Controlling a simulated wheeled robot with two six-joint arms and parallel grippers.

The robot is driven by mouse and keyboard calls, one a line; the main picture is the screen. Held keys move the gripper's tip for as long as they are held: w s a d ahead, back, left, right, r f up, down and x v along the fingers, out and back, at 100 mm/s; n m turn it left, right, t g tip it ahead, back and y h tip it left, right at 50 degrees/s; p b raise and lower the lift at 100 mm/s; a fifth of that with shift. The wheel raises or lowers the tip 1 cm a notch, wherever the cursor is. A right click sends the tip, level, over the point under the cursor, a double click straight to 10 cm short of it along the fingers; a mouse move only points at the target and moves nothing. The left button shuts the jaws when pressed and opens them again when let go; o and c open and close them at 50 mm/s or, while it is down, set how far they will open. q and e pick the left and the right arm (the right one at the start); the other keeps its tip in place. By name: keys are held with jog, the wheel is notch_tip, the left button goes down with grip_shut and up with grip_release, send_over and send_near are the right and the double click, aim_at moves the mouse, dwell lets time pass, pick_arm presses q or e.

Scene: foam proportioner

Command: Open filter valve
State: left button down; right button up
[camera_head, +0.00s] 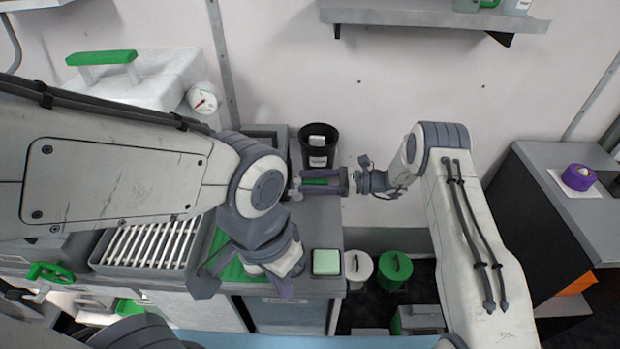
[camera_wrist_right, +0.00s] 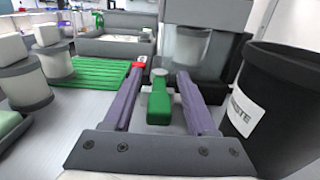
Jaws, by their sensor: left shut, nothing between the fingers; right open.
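A green lever-like handle (camera_wrist_right: 158,103) lies between the fingers of my right gripper (camera_wrist_right: 160,76) in the right wrist view; I cannot tell if it touches either one. A small grey round cap (camera_wrist_right: 159,72) stands just past it, with a red-topped piece (camera_wrist_right: 139,64) beside it. In the head view the green handle (camera_head: 315,182) shows between the open right fingers, beside the black bin. I cannot tell if it is the filter valve. My left gripper (camera_head: 284,287) is shut and empty, pointing down near the counter's front; its fingertips are hard to see.
A black waste bin (camera_wrist_right: 272,105) stands close to the right of my right gripper. A green ribbed mat (camera_wrist_right: 95,76) lies to its left. A pale green block (camera_head: 326,262) rests near the counter edge.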

jog(key=shift+c, duration=0.3)
grip_shut()
dwell(1.2)
